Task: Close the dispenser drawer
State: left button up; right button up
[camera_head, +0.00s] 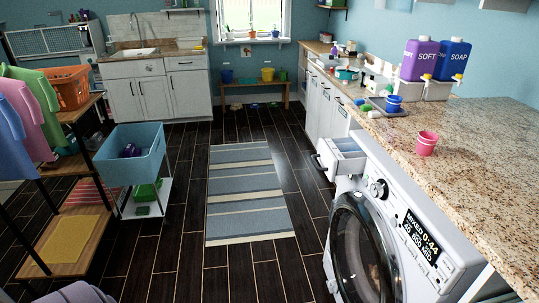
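The dispenser drawer (344,150) is pulled out at the upper left of the white front-loading washing machine (412,262). Its open top shows compartments, and its front with a dark handle faces left, toward the rug. The washer's round door (362,250) looks shut. A dial and a display reading "MIXED 0:44" sit on its panel. Neither of my grippers can be made out, and nothing touches the drawer.
A granite counter (480,150) runs above the washer, bearing a pink cup (427,143) and soap bottles (452,60). A striped rug (245,195) lies on open dark floor left of the drawer. A blue basket cart (133,155) and wooden rack (70,240) stand at left.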

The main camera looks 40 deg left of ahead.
aim_at(341, 156)
jog(key=u, duration=0.75)
jog(key=i+j+z, duration=0.15)
jog(key=i, duration=0.1)
